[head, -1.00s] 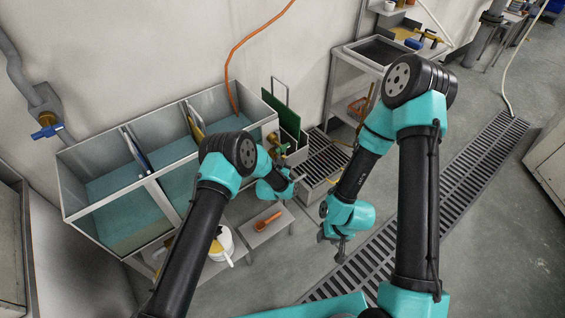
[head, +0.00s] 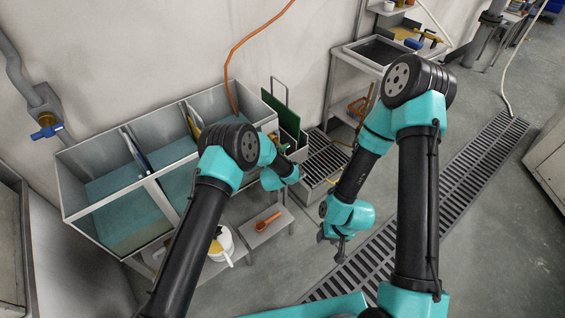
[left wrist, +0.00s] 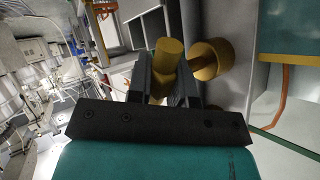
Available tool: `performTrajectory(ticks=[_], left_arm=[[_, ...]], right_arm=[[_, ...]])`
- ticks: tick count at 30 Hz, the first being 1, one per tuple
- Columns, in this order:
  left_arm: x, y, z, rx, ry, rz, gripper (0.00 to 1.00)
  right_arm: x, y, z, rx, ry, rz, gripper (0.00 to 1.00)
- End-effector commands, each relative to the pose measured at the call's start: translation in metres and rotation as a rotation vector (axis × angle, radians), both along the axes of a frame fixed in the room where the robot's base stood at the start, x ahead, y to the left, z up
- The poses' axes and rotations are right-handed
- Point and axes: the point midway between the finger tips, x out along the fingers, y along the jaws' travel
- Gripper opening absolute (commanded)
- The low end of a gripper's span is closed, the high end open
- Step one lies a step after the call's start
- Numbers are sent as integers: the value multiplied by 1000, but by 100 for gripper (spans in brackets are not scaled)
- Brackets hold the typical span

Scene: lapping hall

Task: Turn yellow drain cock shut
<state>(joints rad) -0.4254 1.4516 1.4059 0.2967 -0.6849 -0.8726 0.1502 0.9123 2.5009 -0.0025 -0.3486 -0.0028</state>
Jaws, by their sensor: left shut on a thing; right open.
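The drain cock shows in the left wrist view as a yellow, brass-coloured cylinder (left wrist: 168,52) with a round knob-like piece (left wrist: 210,60) beside it. My left gripper (left wrist: 165,82) is shut on the cylinder, with one dark finger on each side. In the head view the left wrist is at the right end of the tank row, and its fingers are mostly hidden, so the handle's angle cannot be told there. My right gripper (head: 336,243) is open and empty, hanging above the floor grate and away from the cock.
A row of open tanks (head: 160,175) with water stands along the wall. An orange hose (head: 228,72) drops into it. A low bench (head: 262,228) bears an orange-brown tool (head: 268,220). A blue-handled valve (head: 46,132) is on the left wall. A floor grate (head: 450,175) runs at right.

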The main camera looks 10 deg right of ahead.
Motion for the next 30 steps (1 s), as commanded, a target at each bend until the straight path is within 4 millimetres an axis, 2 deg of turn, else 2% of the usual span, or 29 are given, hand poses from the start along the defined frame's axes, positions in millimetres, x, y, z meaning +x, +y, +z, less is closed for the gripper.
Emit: performTrajectory(ticks=[2, 3, 9, 21, 30], left_arm=[[0, 0, 0, 0, 0, 0, 0], [0, 0, 0, 0, 0, 0, 24], [0, 0, 0, 0, 0, 0, 43], [-3, 1, 2, -1, -1, 0, 44], [-29, 12, 18, 0, -1, -2, 44]], right_arm=[[0, 0, 0, 0, 0, 0, 43], [0, 0, 0, 0, 0, 0, 43], [0, 0, 0, 0, 0, 0, 43], [0, 0, 0, 0, 0, 0, 43], [0, 0, 0, 0, 0, 0, 43]])
